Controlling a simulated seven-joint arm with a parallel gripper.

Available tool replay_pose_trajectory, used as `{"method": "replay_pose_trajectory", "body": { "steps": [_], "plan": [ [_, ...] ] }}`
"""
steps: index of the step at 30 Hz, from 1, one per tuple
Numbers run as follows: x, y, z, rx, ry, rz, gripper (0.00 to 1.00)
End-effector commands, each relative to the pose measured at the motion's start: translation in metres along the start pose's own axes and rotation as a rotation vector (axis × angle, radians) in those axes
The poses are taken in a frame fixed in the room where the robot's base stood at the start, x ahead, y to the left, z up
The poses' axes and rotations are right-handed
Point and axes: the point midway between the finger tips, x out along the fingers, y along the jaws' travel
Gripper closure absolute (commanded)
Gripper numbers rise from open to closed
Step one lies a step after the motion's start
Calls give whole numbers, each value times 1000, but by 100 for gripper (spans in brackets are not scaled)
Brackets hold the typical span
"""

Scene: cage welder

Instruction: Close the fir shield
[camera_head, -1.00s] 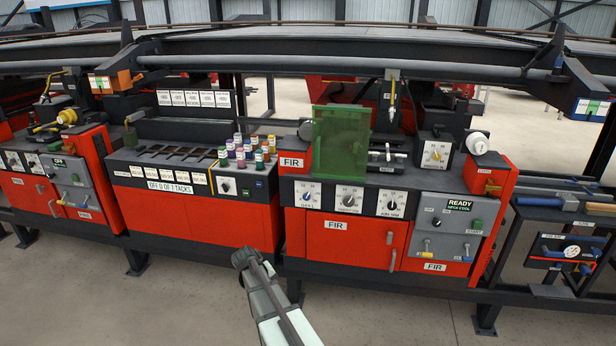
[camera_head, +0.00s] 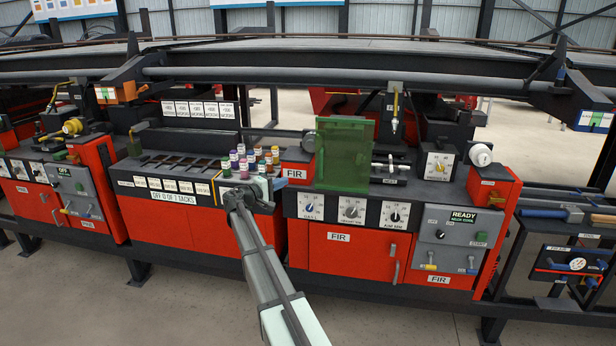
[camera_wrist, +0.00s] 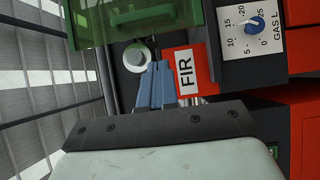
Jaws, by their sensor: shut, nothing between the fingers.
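The fir shield (camera_head: 343,155) is a translucent green panel standing upright on top of the red FIR station, left of its torch. Its lower left part shows at the top of the wrist view (camera_wrist: 130,18). My gripper (camera_head: 281,183) is left of the shield and lower, near the station's left front corner and the small FIR label.
A round grey knob (camera_wrist: 137,57) sits beside the shield. The FIR label (camera_wrist: 186,72) is close to the right of my fingers. Several small bottles (camera_head: 240,160) stand just left of my gripper. The dials (camera_head: 352,210) and READY panel (camera_head: 452,235) are on the station's front.

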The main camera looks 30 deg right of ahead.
Motion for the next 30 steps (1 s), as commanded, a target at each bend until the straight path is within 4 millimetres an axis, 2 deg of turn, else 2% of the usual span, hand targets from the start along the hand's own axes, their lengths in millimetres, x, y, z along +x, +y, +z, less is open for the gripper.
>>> {"method": "replay_pose_trajectory", "body": {
  "steps": [7, 21, 24, 30],
  "plan": [
    [21, 2, -1, -3, 1, 9, 100],
    [102, 2, -2, -2, 1, 7, 100],
    [111, 2, 11, -2, 1, 7, 100],
    [123, 2, 24, -2, 2, 7, 100]
  ]
}}
